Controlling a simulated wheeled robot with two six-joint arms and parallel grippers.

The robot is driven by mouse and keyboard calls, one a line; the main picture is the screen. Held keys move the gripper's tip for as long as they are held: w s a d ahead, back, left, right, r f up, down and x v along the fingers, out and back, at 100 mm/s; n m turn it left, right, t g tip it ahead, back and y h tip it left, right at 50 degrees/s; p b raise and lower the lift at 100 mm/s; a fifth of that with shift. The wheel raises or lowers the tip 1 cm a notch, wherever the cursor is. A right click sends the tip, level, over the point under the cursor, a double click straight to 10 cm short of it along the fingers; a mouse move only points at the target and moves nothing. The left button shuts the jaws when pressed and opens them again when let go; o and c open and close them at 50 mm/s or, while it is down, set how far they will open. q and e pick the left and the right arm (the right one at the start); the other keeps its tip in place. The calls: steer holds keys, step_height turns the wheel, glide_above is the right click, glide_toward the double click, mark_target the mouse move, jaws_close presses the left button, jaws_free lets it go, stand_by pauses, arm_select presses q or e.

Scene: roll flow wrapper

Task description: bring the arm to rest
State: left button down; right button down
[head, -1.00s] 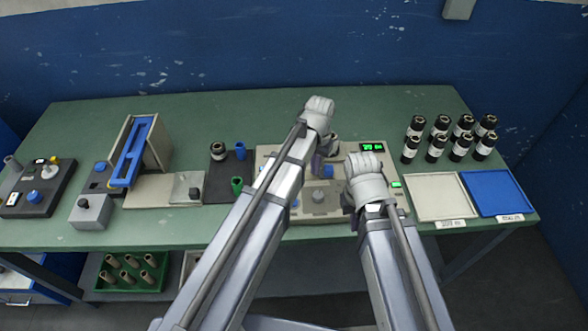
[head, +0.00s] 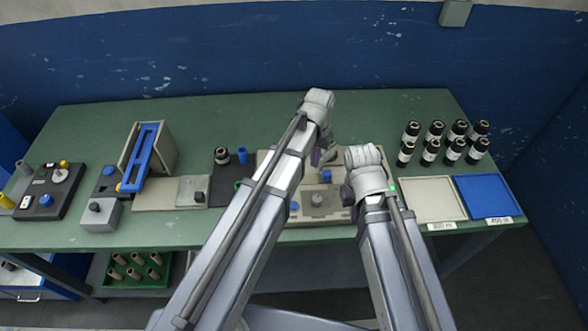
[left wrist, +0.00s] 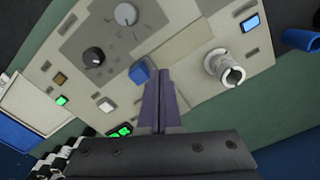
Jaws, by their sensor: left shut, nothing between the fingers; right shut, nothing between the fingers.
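My left gripper (head: 320,158) is over the pale control panel (head: 335,205) near the middle of the table in the head view. In the left wrist view its two purple fingers (left wrist: 160,75) are shut together with nothing between them. Their tips appear beside a blue square button (left wrist: 140,73) on the panel; I cannot tell whether they touch it. My right arm (head: 370,185) reaches over the panel's right side. Its own wrist and forearm hide the right gripper's fingers.
Several black-and-white rolls (head: 430,152) stand at the right, behind a white tray (head: 433,223) and a blue tray (head: 515,213). A blue-railed stand (head: 165,150) and a dark control box (head: 70,198) are at the left. The table's back strip (head: 230,108) is clear.

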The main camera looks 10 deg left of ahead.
arm_select(q)
steer(key=shift+r+p, duration=0.6)
steer(key=shift+r, duration=0.35)
steer(key=s+d+m+y, duration=0.1)
steer(key=s, duration=1.6)
steer(key=shift+d, duration=0.4)
steer(key=shift+w, duration=0.1)
